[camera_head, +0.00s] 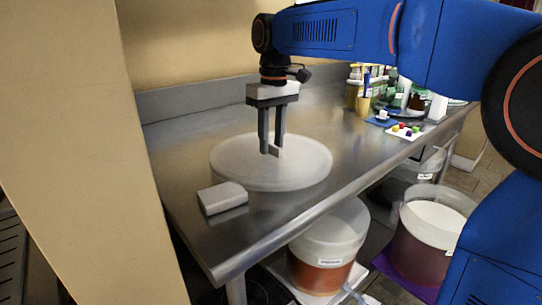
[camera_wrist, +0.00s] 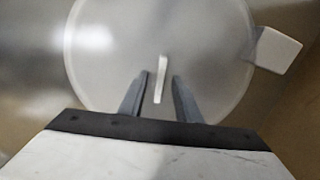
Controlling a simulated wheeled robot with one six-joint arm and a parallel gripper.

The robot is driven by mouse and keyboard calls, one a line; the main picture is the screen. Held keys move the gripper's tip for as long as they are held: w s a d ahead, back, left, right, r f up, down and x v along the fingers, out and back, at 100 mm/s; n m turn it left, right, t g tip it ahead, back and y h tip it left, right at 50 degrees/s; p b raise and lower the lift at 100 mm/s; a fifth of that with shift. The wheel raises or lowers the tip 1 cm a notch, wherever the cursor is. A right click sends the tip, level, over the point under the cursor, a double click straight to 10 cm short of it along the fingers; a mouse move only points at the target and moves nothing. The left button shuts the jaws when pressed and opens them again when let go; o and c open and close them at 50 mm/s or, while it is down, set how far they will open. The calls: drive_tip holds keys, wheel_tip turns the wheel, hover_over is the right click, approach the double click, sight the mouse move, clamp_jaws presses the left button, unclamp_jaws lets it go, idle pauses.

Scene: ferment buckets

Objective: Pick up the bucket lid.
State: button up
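The bucket lid (camera_head: 236,168) is a round, translucent white disc lying flat on the steel counter. It fills much of the wrist view (camera_wrist: 110,60). A thin upright white handle (camera_wrist: 161,78) stands at its middle. My gripper (camera_head: 271,152) points down over the lid, its fingertips close to the handle in the head view. In the wrist view my gripper (camera_wrist: 159,77) has its fingers apart, one on each side of the handle's near end, with gaps showing. The lower part of the handle is partly hidden by a finger in the head view.
A small pale block (camera_head: 222,198) sits by the lid on the steel counter (camera_head: 172,150). Bottles (camera_head: 361,90) and a white tray with coloured pieces (camera_head: 405,131) stand farther back. A wall rises behind.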

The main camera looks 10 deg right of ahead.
clamp_jaws()
